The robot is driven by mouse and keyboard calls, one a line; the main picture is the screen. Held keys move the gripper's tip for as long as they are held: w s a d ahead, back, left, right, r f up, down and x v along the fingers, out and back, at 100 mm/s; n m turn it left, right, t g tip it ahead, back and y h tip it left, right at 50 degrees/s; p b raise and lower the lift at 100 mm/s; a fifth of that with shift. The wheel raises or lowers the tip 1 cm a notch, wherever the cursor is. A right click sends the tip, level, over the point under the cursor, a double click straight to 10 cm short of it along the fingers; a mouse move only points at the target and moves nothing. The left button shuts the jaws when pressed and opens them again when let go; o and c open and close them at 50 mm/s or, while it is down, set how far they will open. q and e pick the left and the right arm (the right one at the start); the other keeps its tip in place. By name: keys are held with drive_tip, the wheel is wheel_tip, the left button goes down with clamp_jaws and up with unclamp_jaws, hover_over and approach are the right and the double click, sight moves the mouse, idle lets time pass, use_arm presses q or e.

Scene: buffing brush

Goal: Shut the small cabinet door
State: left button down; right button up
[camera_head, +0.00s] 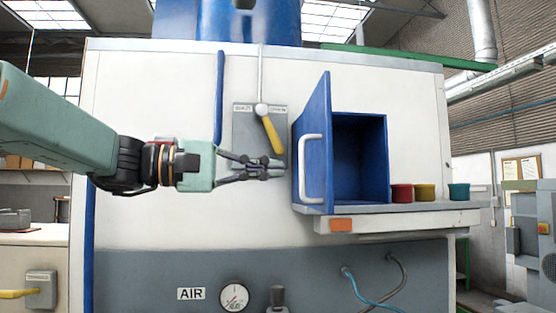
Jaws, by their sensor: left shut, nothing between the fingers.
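The small blue cabinet (373,117) stands on a grey shelf, its dark interior showing and looking empty. Its blue door (323,100) is hinged at the left side and stands open, swung out toward me. A white handle (304,168) is on the door's left-facing side. My left gripper (284,168) is shut and empty, just left of the door and its handle, in front of the white panel. I cannot tell whether its fingertips touch the door. My right gripper is not in view.
A lever with a yellow grip (273,136) is on a grey plate behind my left gripper. A gauge (234,297) and hoses (372,297) are below.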

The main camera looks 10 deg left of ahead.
use_arm(q)
drive_tip(key=shift+s+d, duration=0.25)
drive_tip(key=shift+d, duration=0.3)
drive_tip(key=shift+s+d, duration=0.2)
drive_tip(key=shift+d, duration=0.3)
